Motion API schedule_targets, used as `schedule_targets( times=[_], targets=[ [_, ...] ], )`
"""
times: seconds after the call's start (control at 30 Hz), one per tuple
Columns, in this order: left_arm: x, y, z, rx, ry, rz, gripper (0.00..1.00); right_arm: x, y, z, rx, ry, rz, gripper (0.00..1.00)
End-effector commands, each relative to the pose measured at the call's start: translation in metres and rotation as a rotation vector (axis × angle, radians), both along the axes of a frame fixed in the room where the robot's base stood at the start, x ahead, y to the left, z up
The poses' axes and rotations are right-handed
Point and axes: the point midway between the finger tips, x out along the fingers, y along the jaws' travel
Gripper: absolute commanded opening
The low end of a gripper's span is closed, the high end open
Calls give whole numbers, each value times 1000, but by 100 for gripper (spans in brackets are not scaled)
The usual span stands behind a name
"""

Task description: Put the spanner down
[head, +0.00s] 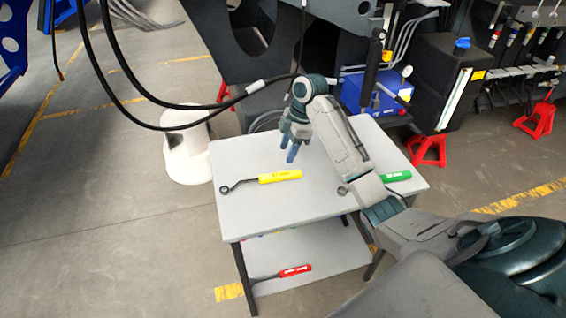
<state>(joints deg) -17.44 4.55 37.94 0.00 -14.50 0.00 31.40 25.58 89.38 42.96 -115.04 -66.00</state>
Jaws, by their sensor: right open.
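A spanner with a yellow handle (279,177) lies flat on the grey table top (310,202), its dark ring end pointing left. A spanner with a green handle (396,176) lies on the right part of the same table top; my right forearm hides its middle. My right gripper (291,157) points down over the back middle of the table, beyond the yellow handle and apart from it. Its blue-tipped fingers are open and I see nothing between them. My left gripper is not in view.
A spanner with a red handle (295,271) lies on the table's lower shelf (325,262). Black hoses (130,115) hang at the left and behind the table. A white round object (187,160) stands left of it, and red stands (428,151) stand at the right.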

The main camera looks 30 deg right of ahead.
Motion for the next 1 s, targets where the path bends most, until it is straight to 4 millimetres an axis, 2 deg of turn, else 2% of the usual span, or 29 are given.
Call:
schedule_targets(
  times=[0.03,0.23,0.4,1.0],
  targets=[
    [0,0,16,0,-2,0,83,-1,-3,18,-1,1,-1,46],
    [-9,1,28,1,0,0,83,-3,-8,34,1,3,0,46],
    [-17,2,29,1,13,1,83,-3,-10,38,2,3,0,46],
    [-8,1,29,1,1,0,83,-3,-10,37,2,3,0,46]
  ],
)
